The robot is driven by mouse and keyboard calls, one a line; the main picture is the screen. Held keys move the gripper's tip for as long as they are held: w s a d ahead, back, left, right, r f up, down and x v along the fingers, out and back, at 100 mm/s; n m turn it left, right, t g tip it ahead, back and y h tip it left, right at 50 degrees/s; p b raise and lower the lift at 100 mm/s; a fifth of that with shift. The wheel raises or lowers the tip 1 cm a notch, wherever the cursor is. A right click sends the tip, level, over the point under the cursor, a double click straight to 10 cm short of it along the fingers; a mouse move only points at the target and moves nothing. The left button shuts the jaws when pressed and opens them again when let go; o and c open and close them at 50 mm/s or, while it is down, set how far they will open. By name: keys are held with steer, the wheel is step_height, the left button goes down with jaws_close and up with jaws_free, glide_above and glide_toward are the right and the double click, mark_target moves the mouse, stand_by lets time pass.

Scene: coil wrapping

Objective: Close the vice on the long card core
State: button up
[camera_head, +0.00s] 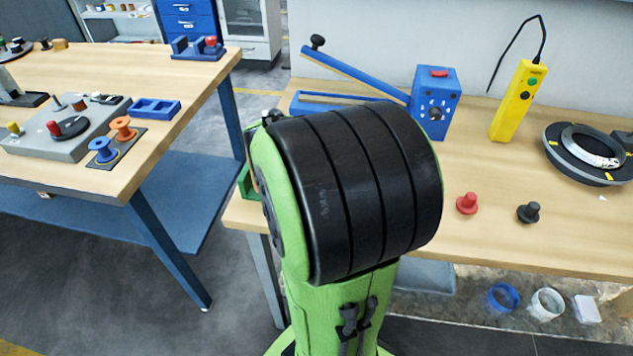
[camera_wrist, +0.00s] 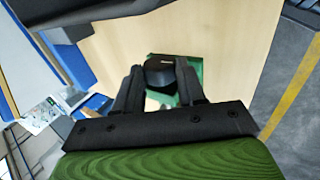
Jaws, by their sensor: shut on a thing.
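The green vice (camera_wrist: 184,82) sits at the edge of the wooden bench in the wrist view, partly hidden by my fingers. In the head view only a green strip of it (camera_head: 245,183) shows, left of my arm. My gripper (camera_wrist: 160,82) is shut on a dark, rounded part (camera_wrist: 160,70) at the vice, which looks like its handle. My arm hides the gripper in the head view. I cannot make out the long card core in either view, nor how far apart the vice jaws are.
On the bench (camera_head: 490,225) are a blue lever tool (camera_head: 350,75), a blue box (camera_head: 434,105), a yellow pendant (camera_head: 515,105), a black ring fixture (camera_head: 585,155), a red knob (camera_head: 467,203) and a black knob (camera_head: 528,212). Another table (camera_head: 190,85) stands left, across a gap.

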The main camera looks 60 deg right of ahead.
steer(key=shift+d+r+g+y+p, duration=0.2)
steer(key=shift+r+g+y+p, duration=0.25)
steer(key=shift+y+p, duration=0.4)
steer(key=shift+d+y+p, duration=0.1)
steer(key=shift+y+p, duration=0.15)
steer(key=shift+p, duration=0.35)
steer(key=shift+w+f+g+y, duration=0.2)
steer(key=shift+f+g+y, duration=0.05)
steer(key=shift+f+y, duration=0.1)
steer(key=shift+s+d+r+y+p, duration=0.2)
steer(key=shift+r+y+p, duration=0.3)
steer(key=shift+p, duration=0.55)
steer(key=shift+w+d+g+y+p, duration=0.1)
steer(key=shift+g+y+p, duration=0.5)
steer(key=shift+p, duration=0.25)
steer(key=shift+w+d+f+y+p, duration=0.15)
steer(key=shift+w+f+y+p, duration=0.05)
steer(key=shift+y+p, duration=0.3)
steer(key=shift+f, duration=0.2)
steer(key=shift+s+r+g+y+p, duration=0.1)
steer(key=shift+r+g+y+p, duration=0.35)
steer(key=shift+p, duration=0.8)
steer(key=y+p, duration=0.2)
steer(key=p, duration=0.1)
steer(key=shift+w+d+f+g+p, duration=0.15)
steer(key=shift+w+d+g+p, duration=0.1)
steer(key=shift+d+p, duration=0.1)
steer(key=shift+f, duration=0.35)
steer(key=o, duration=0.6)
